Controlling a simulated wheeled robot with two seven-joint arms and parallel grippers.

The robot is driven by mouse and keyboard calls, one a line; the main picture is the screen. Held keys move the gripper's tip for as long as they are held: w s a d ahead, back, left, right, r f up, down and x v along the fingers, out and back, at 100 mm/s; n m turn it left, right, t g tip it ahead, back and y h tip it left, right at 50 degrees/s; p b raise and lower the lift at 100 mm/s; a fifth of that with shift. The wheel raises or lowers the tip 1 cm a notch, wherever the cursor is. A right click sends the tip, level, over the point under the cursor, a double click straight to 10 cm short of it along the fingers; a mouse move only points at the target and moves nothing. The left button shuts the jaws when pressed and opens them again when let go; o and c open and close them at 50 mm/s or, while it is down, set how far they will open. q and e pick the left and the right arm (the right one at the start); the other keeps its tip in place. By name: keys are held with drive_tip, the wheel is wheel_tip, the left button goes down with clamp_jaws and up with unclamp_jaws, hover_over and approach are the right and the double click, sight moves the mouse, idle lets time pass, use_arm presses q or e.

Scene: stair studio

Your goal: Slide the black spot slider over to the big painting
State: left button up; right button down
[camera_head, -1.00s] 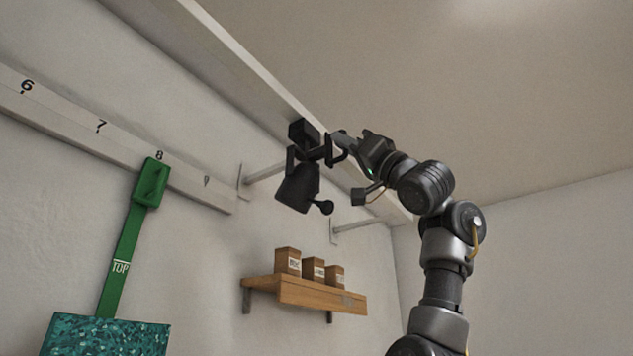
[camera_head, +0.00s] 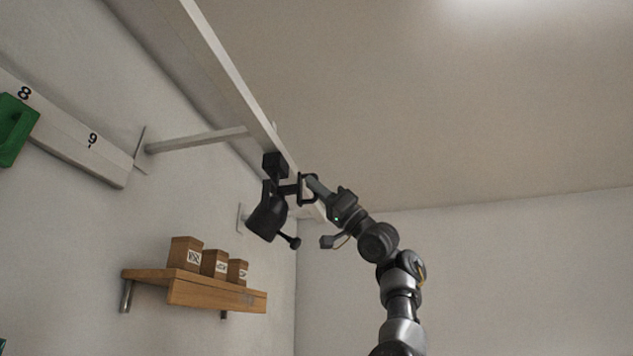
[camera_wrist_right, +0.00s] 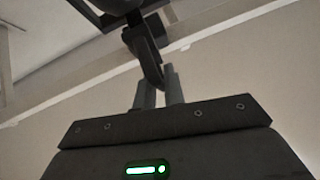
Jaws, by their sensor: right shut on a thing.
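The black spot slider (camera_head: 267,216) hangs under the white overhead rail (camera_head: 236,75), with its block at the rail and its lamp head tilted below. My right gripper (camera_head: 308,188) reaches it from the right and is shut on its handle bar. In the right wrist view, the two fingers (camera_wrist_right: 160,90) close around the black bar (camera_wrist_right: 144,52) of the slider. The big painting is not clearly in view; only a small teal corner (camera_head: 2,346) shows at the lower left edge. My left gripper is not in view.
A wooden shelf (camera_head: 217,296) with several small brown boxes is on the wall below the slider. A numbered white rail (camera_head: 70,130) with a green hanger (camera_head: 12,128) is at left. A bracket (camera_head: 195,140) supports the overhead rail.

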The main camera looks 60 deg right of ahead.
idle(0.3)
drive_tip(key=c, duration=1.5)
unclamp_jaws()
drive_tip(key=b+v, duration=0.5)
drive_tip(key=v, duration=0.5)
drive_tip(key=shift+s+f+b, duration=0.25)
drive_tip(key=shift+f+b, duration=0.05)
drive_tip(key=shift+b, duration=0.1)
drive_tip(key=shift+d, duration=0.15)
